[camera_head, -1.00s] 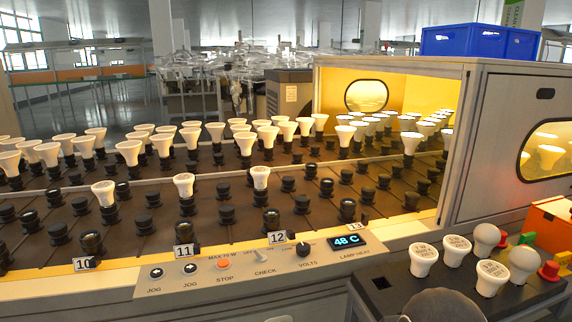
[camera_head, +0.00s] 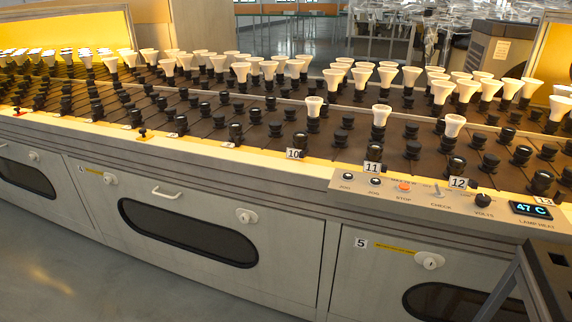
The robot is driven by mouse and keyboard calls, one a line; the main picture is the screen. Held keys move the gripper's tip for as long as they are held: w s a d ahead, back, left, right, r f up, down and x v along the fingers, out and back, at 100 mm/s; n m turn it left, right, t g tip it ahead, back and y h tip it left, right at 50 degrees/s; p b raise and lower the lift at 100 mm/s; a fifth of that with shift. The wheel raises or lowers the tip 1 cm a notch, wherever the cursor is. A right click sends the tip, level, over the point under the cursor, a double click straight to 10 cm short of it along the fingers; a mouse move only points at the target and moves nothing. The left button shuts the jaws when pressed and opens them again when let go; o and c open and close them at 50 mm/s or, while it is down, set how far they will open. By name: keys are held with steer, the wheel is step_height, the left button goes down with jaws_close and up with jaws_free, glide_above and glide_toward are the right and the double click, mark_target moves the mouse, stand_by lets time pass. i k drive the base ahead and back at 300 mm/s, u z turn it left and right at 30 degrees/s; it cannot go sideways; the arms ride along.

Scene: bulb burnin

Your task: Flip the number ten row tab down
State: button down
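The number ten row tab (camera_head: 293,153) is a small white plate with a black "10". It stands up, facing me, on the yellow front edge of the bulb bed (camera_head: 262,154), just left of the control panel (camera_head: 333,180). Black sockets stand in rows behind it. Tabs eleven (camera_head: 372,167), twelve (camera_head: 457,183) and thirteen (camera_head: 544,200) stand along the same edge to its right; thirteen is partly hidden by the heat display. My gripper is not in view.
White bulbs (camera_head: 313,104) sit in many sockets. The panel has buttons, a knob (camera_head: 483,200) and a display reading 47 C (camera_head: 530,210). Cabinet doors with handles (camera_head: 169,194) line the front. A dark cart (camera_head: 548,280) is at lower right. The floor at lower left is clear.

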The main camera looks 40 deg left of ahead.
mark_target(291, 153)
steer(key=z, duration=0.05)
steer(key=k, duration=0.1)
steer(key=u, duration=2.7)
steer(key=k, duration=0.8)
steer(key=z, duration=0.95)
steer(key=i, duration=1)
